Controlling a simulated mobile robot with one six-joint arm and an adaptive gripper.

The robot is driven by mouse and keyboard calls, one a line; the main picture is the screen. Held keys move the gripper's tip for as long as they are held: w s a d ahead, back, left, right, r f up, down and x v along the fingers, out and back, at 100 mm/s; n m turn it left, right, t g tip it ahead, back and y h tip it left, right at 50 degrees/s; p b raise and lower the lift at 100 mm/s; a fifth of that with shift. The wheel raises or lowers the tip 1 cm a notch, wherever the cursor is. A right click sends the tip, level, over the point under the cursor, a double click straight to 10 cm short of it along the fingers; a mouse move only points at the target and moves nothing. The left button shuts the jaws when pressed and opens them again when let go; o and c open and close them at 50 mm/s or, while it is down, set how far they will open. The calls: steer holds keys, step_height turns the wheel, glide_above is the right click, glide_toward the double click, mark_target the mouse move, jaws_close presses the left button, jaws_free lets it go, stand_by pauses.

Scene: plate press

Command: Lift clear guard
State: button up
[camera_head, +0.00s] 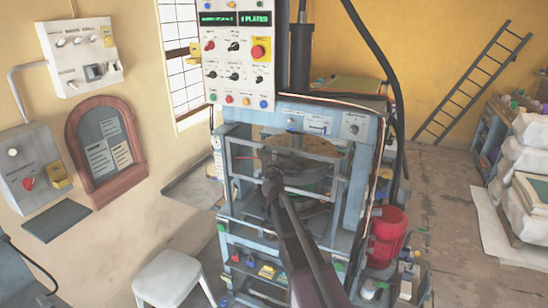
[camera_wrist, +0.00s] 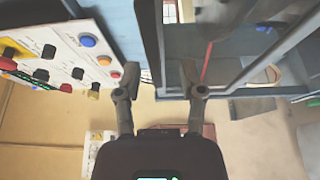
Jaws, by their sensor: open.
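The press (camera_head: 230,130) is a blue-grey framed machine in the middle of the head view. Its clear guard (camera_head: 242,178), a see-through panel in a grey metal frame, is across the front. My arm reaches up to the guard from below and hides part of it. The guard's grey frame (camera_wrist: 288,45) fills the upper right there. The right finger overlaps the frame's corner; I cannot tell whether they touch. In the head view my arm hides the fingertips.
The control panel (camera_head: 236,60) with buttons and knobs stands above the press; it is also close to the left finger in the wrist view (camera_wrist: 75,50). A white stool (camera_head: 168,277) stands front left. A red bucket (camera_head: 387,235) is right of the press. Open floor lies further right.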

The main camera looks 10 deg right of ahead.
steer(key=s+a, duration=0.1)
steer(key=s, duration=0.7)
steer(key=shift+s+a, duration=0.4)
steer(key=shift+d, duration=0.1)
steer(key=s+d+f+m+g+h+b, duration=0.1)
steer(key=s+d+f+m+g+h, duration=0.3)
steer(key=s+d+f+m+g, duration=0.75)
steer(key=s+a+f+m+g+y, duration=0.2)
steer(key=s+a+f+g+y, duration=0.1)
steer(key=s, duration=0.6)
steer(key=s+a+f+m+g+y, duration=0.2)
steer(key=s+a+f+g+y, duration=0.1)
steer(key=s+a+f, duration=0.3)
steer(key=s+y, duration=0.1)
steer(key=s, duration=0.1)
steer(key=shift+s+a+b, duration=0.35)
steer(key=shift+s+b, duration=0.05)
stand_by(0.6)
